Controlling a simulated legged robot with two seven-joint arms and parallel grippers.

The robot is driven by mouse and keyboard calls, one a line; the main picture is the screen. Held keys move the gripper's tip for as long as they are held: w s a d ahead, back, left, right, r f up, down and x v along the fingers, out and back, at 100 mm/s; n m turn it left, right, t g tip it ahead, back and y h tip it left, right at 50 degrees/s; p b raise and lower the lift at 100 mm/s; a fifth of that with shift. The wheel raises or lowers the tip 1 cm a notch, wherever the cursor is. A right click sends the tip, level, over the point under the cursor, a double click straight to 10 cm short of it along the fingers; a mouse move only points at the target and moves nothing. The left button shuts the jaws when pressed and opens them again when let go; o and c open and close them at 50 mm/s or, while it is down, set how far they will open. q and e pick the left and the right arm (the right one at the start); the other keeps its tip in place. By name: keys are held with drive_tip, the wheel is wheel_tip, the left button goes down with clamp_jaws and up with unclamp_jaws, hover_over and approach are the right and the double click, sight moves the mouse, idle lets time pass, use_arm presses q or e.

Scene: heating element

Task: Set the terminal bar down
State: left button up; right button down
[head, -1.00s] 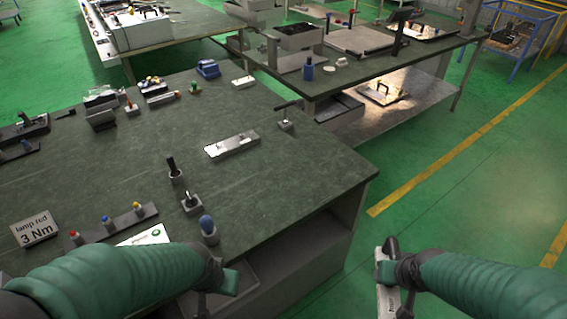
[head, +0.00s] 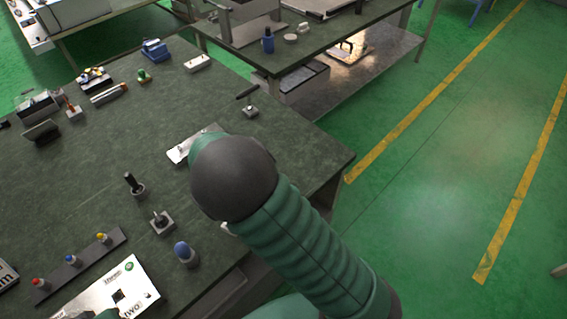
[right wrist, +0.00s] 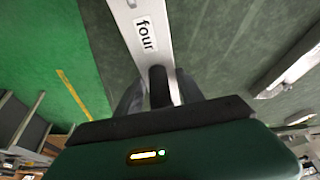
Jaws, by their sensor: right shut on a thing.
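The terminal bar (right wrist: 150,35), a pale strip with a "four" label, is gripped by my right gripper (right wrist: 158,90) in the right wrist view. The dark fingers are around its near end, and the bar extends away toward the top edge. Whether it touches anything is not clear. In the head view my right arm reaches over the right part of the green workbench (head: 85,185); its rounded dark joint hides the right gripper and most or all of the bar.
A light metal plate (head: 183,150) lies on the bench, partly behind my right arm. Nearby are a dark post (head: 133,184), a blue-topped peg (head: 185,253) and a white labelled board (head: 95,298). A strip with coloured knobs (head: 78,267) lies left. Bare bench top lies between them.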

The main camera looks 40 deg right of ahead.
drive_tip(key=w+d+m, duration=0.1)
drive_tip(key=m, duration=0.1)
drive_tip(key=w+d+r+m+g+p, duration=0.1)
drive_tip(key=w+d+m, duration=0.1)
drive_tip(key=shift+w+d+g, duration=0.2)
drive_tip(key=shift+d+g, duration=0.05)
drive_tip(key=shift+g, duration=0.05)
drive_tip(key=d+p, duration=0.1)
drive_tip(key=d, duration=0.4)
drive_tip(key=d+f+p, duration=0.1)
drive_tip(key=d, duration=0.4)
drive_tip(key=w+d+p, duration=0.1)
drive_tip(key=d, duration=0.4)
drive_tip(key=shift+f, duration=0.2)
wheel_tip(320, 180, down, 2)
drive_tip(key=shift+f+p, duration=0.25)
drive_tip(key=shift+p, duration=0.2)
drive_tip(key=shift+f, duration=0.5)
drive_tip(key=c, duration=0.7)
unclamp_jaws()
